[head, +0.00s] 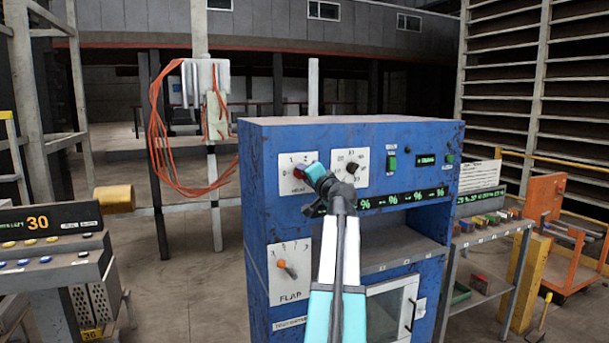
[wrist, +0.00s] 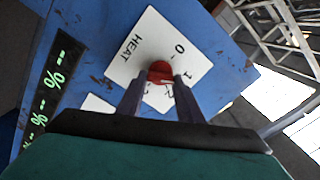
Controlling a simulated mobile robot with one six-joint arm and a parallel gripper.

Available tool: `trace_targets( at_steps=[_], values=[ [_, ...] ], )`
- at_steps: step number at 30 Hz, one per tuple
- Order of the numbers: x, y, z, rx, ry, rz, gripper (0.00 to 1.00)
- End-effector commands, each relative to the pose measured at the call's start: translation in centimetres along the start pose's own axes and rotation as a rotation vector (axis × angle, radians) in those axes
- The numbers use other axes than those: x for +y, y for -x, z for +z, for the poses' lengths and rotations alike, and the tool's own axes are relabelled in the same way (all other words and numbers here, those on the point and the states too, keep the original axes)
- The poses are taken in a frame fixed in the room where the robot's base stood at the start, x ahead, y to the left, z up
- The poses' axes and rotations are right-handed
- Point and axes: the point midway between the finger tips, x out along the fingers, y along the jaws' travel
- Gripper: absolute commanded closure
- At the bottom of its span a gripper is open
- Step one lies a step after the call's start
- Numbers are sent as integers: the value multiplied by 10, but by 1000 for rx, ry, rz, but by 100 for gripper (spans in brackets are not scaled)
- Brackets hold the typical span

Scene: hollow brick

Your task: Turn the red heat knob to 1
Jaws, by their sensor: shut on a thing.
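The red heat knob (wrist: 160,70) sits on a white plate (wrist: 133,42) marked HEAT, with 0 and 1 printed near the knob; other marks are partly hidden. In the head view the knob (head: 300,172) shows as a small red spot on the blue cabinet's upper left, mostly covered by my gripper (head: 308,173). In the wrist view my gripper (wrist: 160,82) has a finger on each side of the knob and is shut on it. I cannot tell clearly which number the knob points to.
The blue cabinet (head: 350,130) also bears a second plate with a black knob (head: 352,168), a green switch (head: 392,162), green percent displays (head: 405,198) and an orange flap lever (head: 283,264). A console (head: 45,255) stands left, a shelf with coloured blocks right.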

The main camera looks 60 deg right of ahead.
Motion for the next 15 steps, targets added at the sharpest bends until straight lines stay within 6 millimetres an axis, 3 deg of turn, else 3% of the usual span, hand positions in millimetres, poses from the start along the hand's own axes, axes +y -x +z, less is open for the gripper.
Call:
trace_targets(
  at_steps=[13, 14, 15],
  values=[
    [-4, -2, -1, 4, -18, -7, 90],
    [-4, -2, -1, 4, -18, -7, 66],
    [-4, -2, -2, 4, -18, -8, 59]
  ],
)
